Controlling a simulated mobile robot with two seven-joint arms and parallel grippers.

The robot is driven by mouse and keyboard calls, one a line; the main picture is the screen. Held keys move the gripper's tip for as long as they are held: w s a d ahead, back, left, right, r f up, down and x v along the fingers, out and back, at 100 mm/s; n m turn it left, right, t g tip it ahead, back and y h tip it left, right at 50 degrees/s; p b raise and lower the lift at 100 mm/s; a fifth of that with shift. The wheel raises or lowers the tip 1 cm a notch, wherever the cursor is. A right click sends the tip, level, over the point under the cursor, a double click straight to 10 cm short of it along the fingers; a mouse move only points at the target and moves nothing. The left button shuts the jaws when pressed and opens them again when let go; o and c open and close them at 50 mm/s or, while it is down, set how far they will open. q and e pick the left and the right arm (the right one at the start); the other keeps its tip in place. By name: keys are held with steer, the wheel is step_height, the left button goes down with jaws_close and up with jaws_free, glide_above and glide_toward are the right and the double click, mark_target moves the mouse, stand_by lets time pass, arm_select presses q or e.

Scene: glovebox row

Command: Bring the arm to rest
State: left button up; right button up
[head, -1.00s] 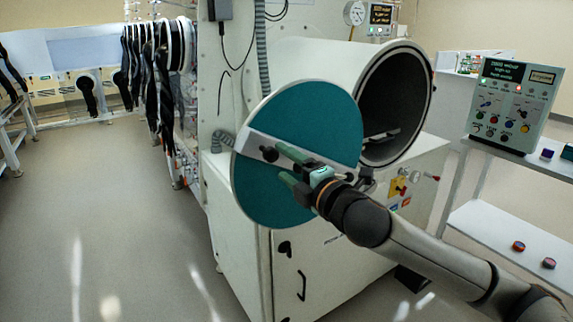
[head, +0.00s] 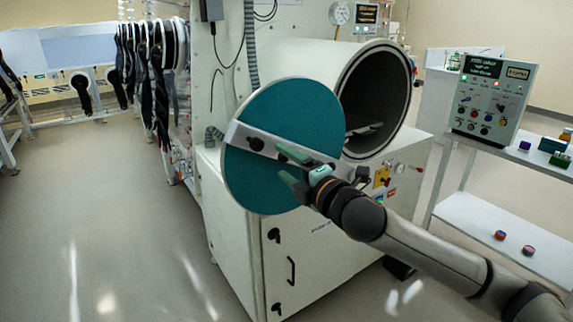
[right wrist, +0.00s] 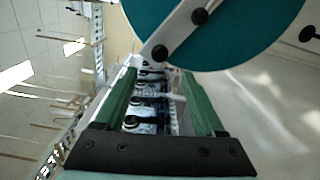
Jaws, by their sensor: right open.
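My right gripper (head: 288,170) is in front of the round teal door (head: 290,110) of the antechamber in the head view. Its green fingers are apart with nothing between them; they also show in the right wrist view (right wrist: 172,95). The door stands swung open, with a pale bar (head: 275,142) and dark knobs across it. In the right wrist view the door (right wrist: 220,30) fills the upper part, beyond the fingertips. Whether a finger touches the door or bar, I cannot tell. My left gripper is not in view.
The antechamber's round opening (head: 375,95) is behind the door, above a white cabinet (head: 245,235). A control box (head: 488,98) and small items stand on a shelf unit (head: 470,205) at right. Black gloves (head: 150,70) hang at left. The floor (head: 120,230) at left is clear.

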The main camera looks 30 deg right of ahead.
stand_by(0.3)
steer(key=s+a+f+m+g+y+p, duration=0.1)
steer(key=s+a+f+m+g, duration=0.2)
steer(key=f, duration=0.8)
steer(key=s+a+f+m+g+p, duration=0.1)
steer(key=s+a+f+m, duration=0.25)
steer(key=f, duration=0.75)
steer(key=s+a+f+m+g+p, duration=0.1)
steer(key=s+a+f+m+g, duration=0.1)
steer(key=s+f+m, duration=0.4)
steer(key=s+a+f+m+g+p, duration=0.1)
steer(key=s+f+m, duration=0.5)
steer(key=s+f, duration=0.6)
steer(key=s+a+g, duration=0.1)
steer(key=s+a, duration=0.1)
steer(key=s, duration=0.2)
steer(key=shift+f+g, duration=0.3)
steer(key=shift+d, duration=0.1)
